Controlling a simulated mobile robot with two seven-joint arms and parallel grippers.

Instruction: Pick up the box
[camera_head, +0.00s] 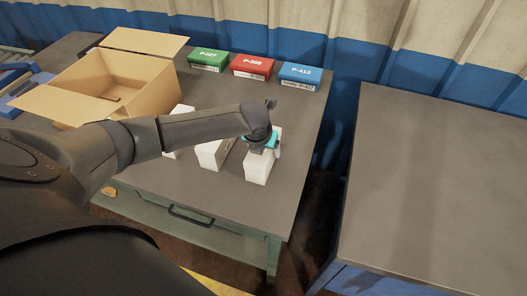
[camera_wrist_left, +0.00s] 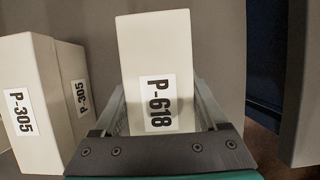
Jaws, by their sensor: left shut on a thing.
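A white box labelled P-618 (camera_wrist_left: 155,60) stands at the right end of the row of white boxes; in the head view the same box (camera_head: 258,170) is partly covered by my gripper. My left gripper (camera_wrist_left: 160,108) has its two fingers on either side of the P-618 box and is shut on it. In the head view my left gripper (camera_head: 264,144) is at the far top end of this box. I cannot tell whether the box touches the table. My right gripper is not in view.
White box P-305 (camera_wrist_left: 35,100) stands left of the held box. An open cardboard box (camera_head: 150,85) sits at the table's back left. Green (camera_head: 208,60), red (camera_head: 252,66) and blue (camera_head: 300,76) boxes line the back. A bare table (camera_head: 440,180) stands right, across a gap.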

